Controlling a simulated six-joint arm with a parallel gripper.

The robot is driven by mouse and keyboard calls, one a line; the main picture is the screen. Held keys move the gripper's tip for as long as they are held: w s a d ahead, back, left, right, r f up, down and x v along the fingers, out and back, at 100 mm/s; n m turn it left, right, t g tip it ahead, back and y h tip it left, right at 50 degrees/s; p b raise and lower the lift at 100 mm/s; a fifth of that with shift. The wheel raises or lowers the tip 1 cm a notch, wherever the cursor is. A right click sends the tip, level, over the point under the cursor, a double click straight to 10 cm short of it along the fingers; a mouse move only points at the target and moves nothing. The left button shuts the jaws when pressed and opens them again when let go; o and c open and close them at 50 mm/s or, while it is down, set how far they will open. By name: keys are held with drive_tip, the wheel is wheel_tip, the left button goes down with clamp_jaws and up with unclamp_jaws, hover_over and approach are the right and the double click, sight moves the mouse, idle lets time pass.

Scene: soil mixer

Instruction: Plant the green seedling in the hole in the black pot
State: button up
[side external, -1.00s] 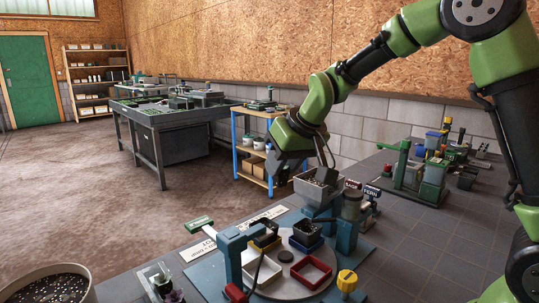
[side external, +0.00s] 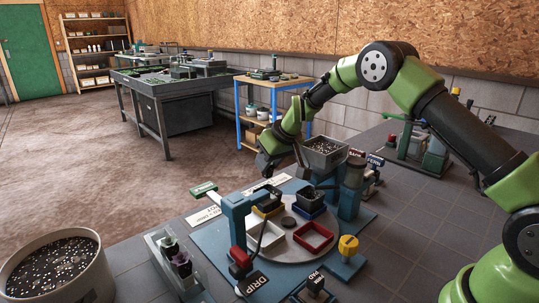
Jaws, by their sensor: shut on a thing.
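A black pot (side external: 310,198) filled with dark soil sits in a blue seat on the round grey turntable. From this angle I cannot make out the hole in its soil. My gripper (side external: 304,168) points down above this pot, in front of the grey hopper. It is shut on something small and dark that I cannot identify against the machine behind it. A grey tray (side external: 160,262) at the lower left holds small dark pots with plants (side external: 181,263), one of them purplish. I cannot clearly pick out the green seedling.
The turntable also carries a dark pot in a yellow seat (side external: 267,210) and a red square seat (side external: 314,236). A blue drip post (side external: 233,220) stands left, the soil hopper (side external: 325,153) behind, and a yellow knob (side external: 348,246) right. A soil bucket (side external: 58,268) fills the lower left.

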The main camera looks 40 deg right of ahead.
sight(271, 176)
drive_tip(key=shift+f, duration=2.6)
drive_tip(key=o, duration=0.8)
drive_tip(key=shift+r, duration=4)
